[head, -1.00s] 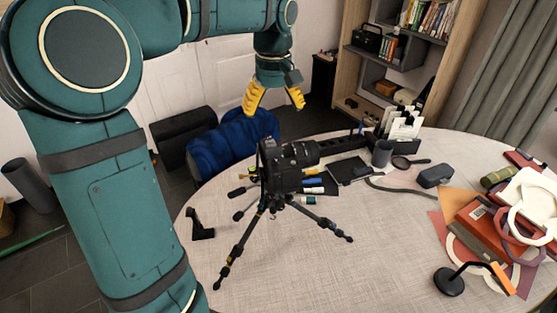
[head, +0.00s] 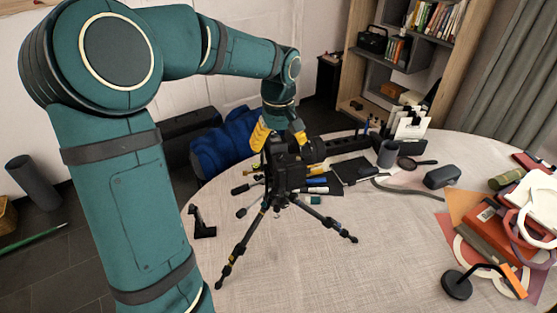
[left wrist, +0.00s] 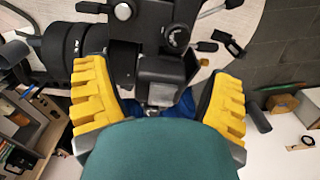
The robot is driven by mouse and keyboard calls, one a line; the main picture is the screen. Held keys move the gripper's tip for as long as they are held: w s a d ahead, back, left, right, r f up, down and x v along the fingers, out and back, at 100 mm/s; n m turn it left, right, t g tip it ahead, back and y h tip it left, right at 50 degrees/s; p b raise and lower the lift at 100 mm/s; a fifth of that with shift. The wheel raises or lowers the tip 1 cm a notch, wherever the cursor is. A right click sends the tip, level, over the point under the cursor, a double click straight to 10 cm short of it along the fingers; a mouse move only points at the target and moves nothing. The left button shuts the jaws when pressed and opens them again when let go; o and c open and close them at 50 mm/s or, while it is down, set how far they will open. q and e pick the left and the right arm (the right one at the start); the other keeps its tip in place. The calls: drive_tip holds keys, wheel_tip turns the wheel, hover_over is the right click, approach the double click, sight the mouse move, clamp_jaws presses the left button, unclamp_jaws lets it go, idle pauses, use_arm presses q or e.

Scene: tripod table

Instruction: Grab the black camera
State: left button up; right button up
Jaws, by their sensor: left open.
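The black camera (head: 287,166) stands on a small black tripod (head: 238,247) on the round table (head: 310,270). Its lens points to the right in the head view. My left gripper (head: 279,139), with yellow fingers, is open and lowered over the top of the camera. In the left wrist view the camera body (left wrist: 160,50) lies between and beyond the two spread yellow fingers (left wrist: 160,105), with its lens (left wrist: 65,50) beyond the left finger. I cannot tell whether a finger touches it. My right gripper is not in view.
A dark cup (head: 387,153), a magnifying glass (head: 408,163) and a grey case (head: 442,177) are on the table behind right. A blue chair (head: 222,150) stands behind. The front of the table is clear.

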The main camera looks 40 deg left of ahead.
use_arm(q)
drive_tip(key=shift+c, duration=0.3)
drive_tip(key=c, duration=1.3)
drive_tip(key=shift+r, duration=0.1)
drive_tip(key=shift+c, duration=0.2)
